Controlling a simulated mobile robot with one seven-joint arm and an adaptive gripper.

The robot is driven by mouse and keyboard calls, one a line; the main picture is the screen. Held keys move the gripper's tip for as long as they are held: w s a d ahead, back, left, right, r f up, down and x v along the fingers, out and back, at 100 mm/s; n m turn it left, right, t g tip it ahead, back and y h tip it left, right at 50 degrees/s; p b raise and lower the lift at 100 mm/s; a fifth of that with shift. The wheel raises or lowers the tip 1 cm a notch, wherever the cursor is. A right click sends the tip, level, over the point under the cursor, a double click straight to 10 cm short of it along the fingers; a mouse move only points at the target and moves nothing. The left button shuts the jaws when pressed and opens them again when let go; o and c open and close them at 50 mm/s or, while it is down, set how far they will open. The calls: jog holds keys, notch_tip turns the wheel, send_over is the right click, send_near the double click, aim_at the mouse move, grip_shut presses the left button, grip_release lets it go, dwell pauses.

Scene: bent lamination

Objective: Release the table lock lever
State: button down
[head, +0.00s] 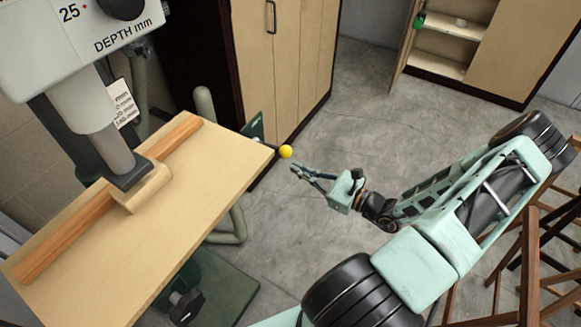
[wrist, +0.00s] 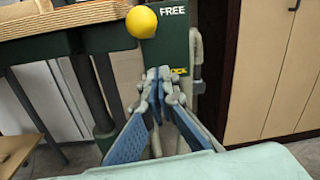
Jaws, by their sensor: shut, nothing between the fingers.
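The lock lever's yellow ball knob (head: 286,151) sits at the right corner of the wooden drill-press table (head: 215,185). In the wrist view the yellow knob (wrist: 141,22) is at the upper left of a green plate (wrist: 171,45). The plate reads "FREE" at the top; a yellow mark lower down is partly hidden by my fingers, and its lettering is hard to read. My gripper (head: 296,169) is shut and empty, just below and right of the knob in the head view. In the wrist view my gripper (wrist: 160,76) is below the knob, apart from it in the picture. The lever's shaft is mostly hidden.
A drill-press head (head: 75,40) stands over the table, its spindle above a small wood block (head: 143,188) beside a long wooden fence (head: 60,240). A tall cabinet (head: 290,65) stands behind. An open cabinet (head: 450,35) is at the back right. The concrete floor between is clear.

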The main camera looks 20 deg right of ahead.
jog(key=r+v, duration=0.1)
jog(key=v, duration=0.6)
jog(key=shift+s+d+r+b, duration=0.2)
jog(key=shift+s+r+b, duration=0.05)
jog(key=shift+r+b, duration=0.15)
jog(key=shift+f, duration=0.1)
